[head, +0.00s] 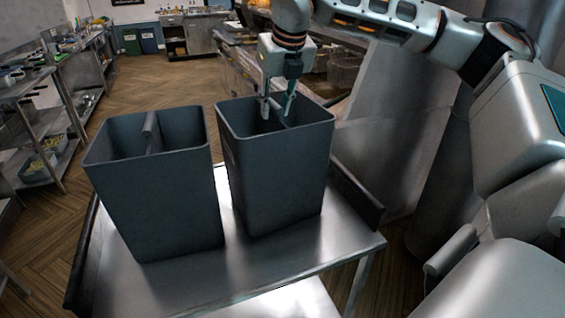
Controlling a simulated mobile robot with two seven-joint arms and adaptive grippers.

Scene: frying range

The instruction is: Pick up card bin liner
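Two dark grey, open-topped bin liners stand upright side by side on a steel trolley, the left liner (160,205) and the right liner (280,180). Each has a bar or divider across its mouth. No label shows which one is for card. My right gripper (276,114) points down into the mouth of the right liner. Its two fingers are apart, one on each side of the bar. Whether they touch the bar is unclear. My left gripper is out of view.
The trolley top (245,262) is bare in front of the liners, with a dark raised edge (356,195) at the right. Steel shelving (55,110) stands at the left. Wooden floor (150,85) is open behind. Green and blue bins (140,40) stand far back.

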